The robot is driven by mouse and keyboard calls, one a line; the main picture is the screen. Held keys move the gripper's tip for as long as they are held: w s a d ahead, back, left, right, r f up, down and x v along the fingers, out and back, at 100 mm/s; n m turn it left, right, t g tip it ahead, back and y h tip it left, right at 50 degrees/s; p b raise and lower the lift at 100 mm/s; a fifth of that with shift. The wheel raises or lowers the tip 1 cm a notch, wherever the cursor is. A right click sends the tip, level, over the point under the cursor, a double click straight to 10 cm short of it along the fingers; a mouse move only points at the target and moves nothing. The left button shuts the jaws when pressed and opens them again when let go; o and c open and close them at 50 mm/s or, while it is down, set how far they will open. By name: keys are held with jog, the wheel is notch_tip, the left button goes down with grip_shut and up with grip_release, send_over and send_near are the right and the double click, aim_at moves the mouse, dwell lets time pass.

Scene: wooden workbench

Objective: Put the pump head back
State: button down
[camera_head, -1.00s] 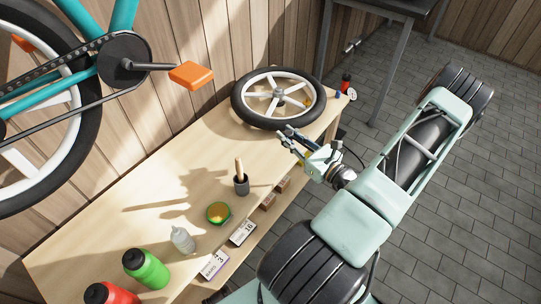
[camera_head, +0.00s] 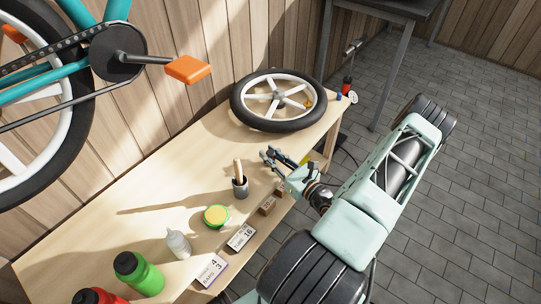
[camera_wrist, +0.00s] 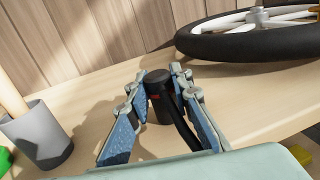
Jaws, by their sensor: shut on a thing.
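My gripper (camera_head: 268,155) is above the bench, between the wheel and the grey cup. In the wrist view my gripper (camera_wrist: 158,84) is shut on a black pump head (camera_wrist: 160,82) with a small red mark. The pump head stands up between the blue-padded fingers, and a black hose (camera_wrist: 185,128) runs from it down toward the wrist. In the head view the fingers mostly hide the pump head.
A wheel (camera_head: 241,110) lies at the bench's far end. A grey cup (camera_head: 240,188) with a wooden handle stands close by my gripper. Nearer are a green-rimmed tin (camera_head: 216,217), a clear bottle (camera_head: 178,244) and a green bottle (camera_head: 145,278). The bench's middle (camera_head: 150,195) is clear.

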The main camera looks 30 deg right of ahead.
jog(key=shift+f, duration=0.1)
jog(key=c, duration=1.7)
grip_release()
jog(key=shift+c, duration=0.2)
jog(key=shift+r, duration=0.2)
jog(key=s+d+p, duration=0.1)
jog(key=s, duration=1.1)
jog(key=shift+d+p, duration=0.3)
jog(key=shift+p, duration=0.05)
jog(key=shift+f, duration=0.1)
